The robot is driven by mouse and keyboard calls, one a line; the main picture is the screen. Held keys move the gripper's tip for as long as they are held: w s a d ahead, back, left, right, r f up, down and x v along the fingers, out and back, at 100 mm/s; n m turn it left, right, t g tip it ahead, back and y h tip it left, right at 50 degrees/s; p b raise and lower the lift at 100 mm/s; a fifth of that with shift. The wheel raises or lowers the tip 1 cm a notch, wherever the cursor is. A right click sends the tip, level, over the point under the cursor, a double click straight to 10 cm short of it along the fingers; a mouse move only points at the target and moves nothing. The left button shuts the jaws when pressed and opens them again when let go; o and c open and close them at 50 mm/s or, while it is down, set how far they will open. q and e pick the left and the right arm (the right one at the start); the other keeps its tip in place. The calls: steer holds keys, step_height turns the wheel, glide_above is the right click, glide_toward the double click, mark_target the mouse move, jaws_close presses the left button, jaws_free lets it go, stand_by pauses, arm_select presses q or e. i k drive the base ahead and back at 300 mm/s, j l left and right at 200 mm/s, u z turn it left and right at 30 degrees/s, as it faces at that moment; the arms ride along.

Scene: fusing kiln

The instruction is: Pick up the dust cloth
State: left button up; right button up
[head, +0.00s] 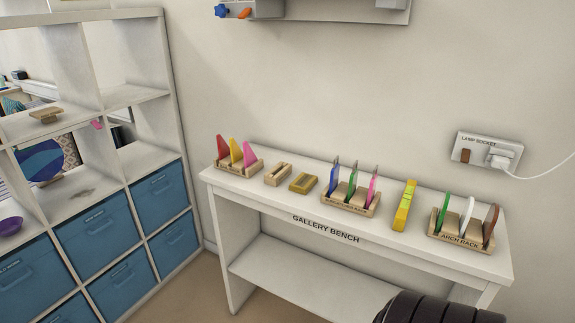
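No thing in the head view is clearly a dust cloth. A small pink item (97,124) sits by an upright of the white shelf unit at the left; it is too small to identify. A flat greyish-brown patch (79,192) lies on a lower shelf board, and I cannot tell whether it is cloth. Neither of my grippers shows. A dark ribbed part at the bottom right looks like my arm, with no fingers visible.
The white shelf unit (175,100) holds blue bins (98,222), a purple bowl (10,227) and a wooden stand (46,116). The gallery bench (300,206) carries several wooden racks with coloured pieces, including the arch rack (460,239). A lamp socket (487,150) with cord is on the wall.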

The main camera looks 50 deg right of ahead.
mark_target(303, 184)
steer(key=i+z, duration=0.35)
steer(key=i+j+z, duration=0.1)
steer(key=z, duration=0.25)
steer(key=i+j+z, duration=0.2)
steer(key=i+z, duration=0.15)
